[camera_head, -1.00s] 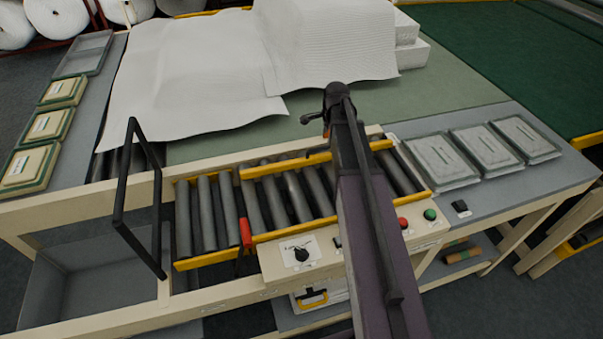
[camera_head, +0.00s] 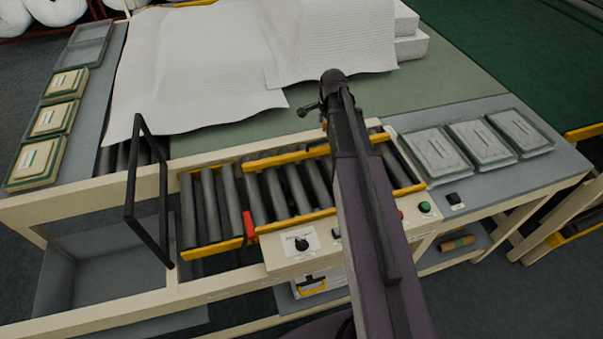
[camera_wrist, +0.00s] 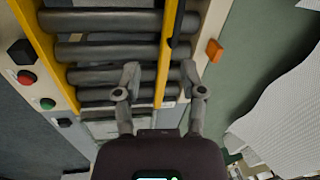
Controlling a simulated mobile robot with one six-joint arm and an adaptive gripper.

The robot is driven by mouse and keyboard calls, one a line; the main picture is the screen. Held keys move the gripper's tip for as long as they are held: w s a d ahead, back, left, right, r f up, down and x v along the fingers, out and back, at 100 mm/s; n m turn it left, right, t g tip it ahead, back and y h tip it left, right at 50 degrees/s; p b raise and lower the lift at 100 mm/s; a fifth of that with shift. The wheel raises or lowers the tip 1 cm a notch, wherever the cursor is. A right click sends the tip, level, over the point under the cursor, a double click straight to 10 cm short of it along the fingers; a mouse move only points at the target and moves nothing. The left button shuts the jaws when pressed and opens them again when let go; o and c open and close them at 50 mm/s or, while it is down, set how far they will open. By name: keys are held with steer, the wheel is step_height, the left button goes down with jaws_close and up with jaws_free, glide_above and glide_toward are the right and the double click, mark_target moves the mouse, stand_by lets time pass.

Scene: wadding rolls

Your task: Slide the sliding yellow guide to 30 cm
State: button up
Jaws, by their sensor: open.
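The yellow guide (camera_head: 288,157) is a long bar along the far side of the roller bed, partly hidden by my arm in the head view. In the wrist view the yellow guide (camera_wrist: 166,58) runs lengthwise between my gripper's fingers. My gripper (camera_wrist: 160,74) is open, with one finger on each side of the bar's line. I cannot tell whether either finger touches it. An orange piece (camera_wrist: 214,50) sits on the pale table edge beside the guide. No scale figures are readable.
Grey rollers (camera_head: 208,205) lie between the guide and a front yellow rail (camera_head: 295,224). A control panel carries a black knob (camera_head: 301,243) and a green button (camera_head: 424,207). A black upright frame (camera_head: 131,190) stands at left. White sheets (camera_head: 200,70) cover the table behind.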

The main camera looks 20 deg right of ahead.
steer(key=s+a+f+n+b, duration=0.2)
steer(key=s+a+n, duration=0.4)
steer(key=s, duration=0.1)
steer(key=s+a+f+n+g+b, duration=0.1)
steer(key=s+a+f+n+b, duration=0.1)
steer(key=s+a+n, duration=0.4)
steer(key=shift+s+a+f+n+g, duration=0.3)
steer(key=shift+s+a+n, duration=0.1)
steer(key=shift+s+n, duration=0.45)
step_height(320, 180, up, 5)
steer(key=m+t+p, duration=0.2)
steer(key=m+p, duration=0.3)
steer(key=m, duration=1.1)
glide_above(320, 142)
steer(key=s, duration=0.3)
steer(key=shift+w+d+r+n, duration=0.1)
steer(key=shift+w+n, duration=0.05)
steer(key=shift+n, duration=0.1)
steer(key=shift+f+b, duration=0.25)
steer(key=shift+b, duration=0.1)
steer(key=b+x, duration=1.3)
steer(key=shift+f, duration=0.2)
